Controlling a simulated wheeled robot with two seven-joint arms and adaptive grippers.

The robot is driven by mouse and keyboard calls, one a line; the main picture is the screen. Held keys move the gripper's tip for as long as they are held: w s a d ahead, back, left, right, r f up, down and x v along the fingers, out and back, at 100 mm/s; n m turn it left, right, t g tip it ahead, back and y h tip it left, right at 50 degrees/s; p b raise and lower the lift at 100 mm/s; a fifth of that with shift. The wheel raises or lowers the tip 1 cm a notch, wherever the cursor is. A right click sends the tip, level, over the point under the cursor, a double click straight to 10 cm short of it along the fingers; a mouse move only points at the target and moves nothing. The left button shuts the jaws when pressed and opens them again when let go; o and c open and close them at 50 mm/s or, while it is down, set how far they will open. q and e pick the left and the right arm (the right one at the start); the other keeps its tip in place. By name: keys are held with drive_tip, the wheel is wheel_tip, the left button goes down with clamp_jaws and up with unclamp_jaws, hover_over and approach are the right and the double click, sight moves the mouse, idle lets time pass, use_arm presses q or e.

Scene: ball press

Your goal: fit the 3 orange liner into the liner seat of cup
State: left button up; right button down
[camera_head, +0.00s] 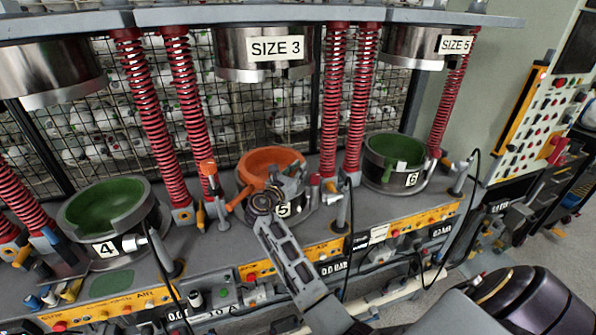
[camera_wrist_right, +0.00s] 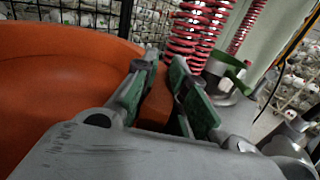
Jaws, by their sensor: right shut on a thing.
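The orange liner (camera_head: 270,159) is a ring-shaped bowl at the middle cup (camera_head: 302,203), labelled 5, under the SIZE 3 press head. It also fills the left of the right wrist view (camera_wrist_right: 60,85). My right gripper (camera_head: 291,176) is at the liner's near right side. The gripper and arm hide part of the cup's front and the seat, so I cannot tell how deep the liner sits. My left gripper is not in view.
Cup 4 (camera_head: 151,222) with a green liner (camera_head: 103,205) stands at left, and cup 6 (camera_head: 370,178) with a green liner (camera_head: 397,149) at right. Red springs (camera_head: 184,110) and silver press heads (camera_head: 265,62) surround the cups. A yellow control strip (camera_head: 130,302) runs along the front.

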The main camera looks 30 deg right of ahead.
drive_tip(key=c, duration=1.4)
unclamp_jaws()
drive_tip(key=shift+f, duration=0.15)
drive_tip(key=shift+o, duration=0.2)
drive_tip(key=shift+s+f, duration=0.1)
drive_tip(key=shift+f, duration=0.1)
